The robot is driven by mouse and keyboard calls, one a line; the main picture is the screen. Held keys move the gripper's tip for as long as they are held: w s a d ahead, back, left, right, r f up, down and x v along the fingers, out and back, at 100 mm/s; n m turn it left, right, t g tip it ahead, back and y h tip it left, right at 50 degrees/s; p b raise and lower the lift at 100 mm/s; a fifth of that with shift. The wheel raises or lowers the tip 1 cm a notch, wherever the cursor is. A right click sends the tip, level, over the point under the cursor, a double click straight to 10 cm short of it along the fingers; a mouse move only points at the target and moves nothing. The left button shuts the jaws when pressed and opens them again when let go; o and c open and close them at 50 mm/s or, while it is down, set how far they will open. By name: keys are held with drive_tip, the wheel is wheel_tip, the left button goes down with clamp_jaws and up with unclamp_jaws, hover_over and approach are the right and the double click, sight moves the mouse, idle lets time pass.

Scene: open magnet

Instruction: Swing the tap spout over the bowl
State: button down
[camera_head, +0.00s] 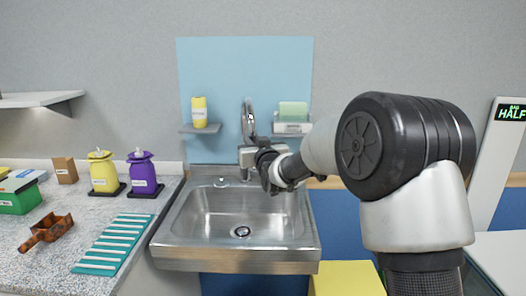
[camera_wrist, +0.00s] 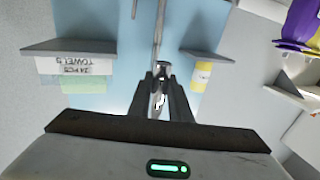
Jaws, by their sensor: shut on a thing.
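The chrome tap spout (camera_head: 248,118) rises behind the sink, in front of the blue wall panel. Its arched upper part shows in the head view; its lower part is hidden by my gripper (camera_head: 264,158). In the wrist view, the two dark fingers of my gripper (camera_wrist: 162,94) are closed around a shiny piece of the spout (camera_wrist: 159,82). The bowl is the steel sink basin (camera_head: 212,222), empty, with a drain in its floor. My gripper is above the back right part of the basin. Exactly where the spout's outlet points cannot be told.
Small shelves with a yellow bottle (camera_head: 199,110) and a green-topped towel box (camera_head: 293,112) flank the tap. Yellow (camera_head: 103,172) and purple (camera_head: 142,174) dispensers stand on the left counter, near a teal striped mat (camera_head: 112,243). The space above the basin is clear.

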drive_tip(key=shift+s+a+b, duration=0.15)
drive_tip(key=shift+a+b, duration=0.35)
drive_tip(key=shift+a, duration=0.65)
drive_tip(key=shift+s+a+b, duration=0.1)
drive_tip(key=shift+a+b, duration=0.35)
drive_tip(key=shift+a, duration=0.65)
drive_tip(key=c, duration=1.6)
unclamp_jaws()
drive_tip(key=shift+c, duration=0.2)
drive_tip(key=v, duration=1.7)
drive_tip(key=shift+s+d, duration=0.15)
drive_tip(key=shift+d, duration=0.1)
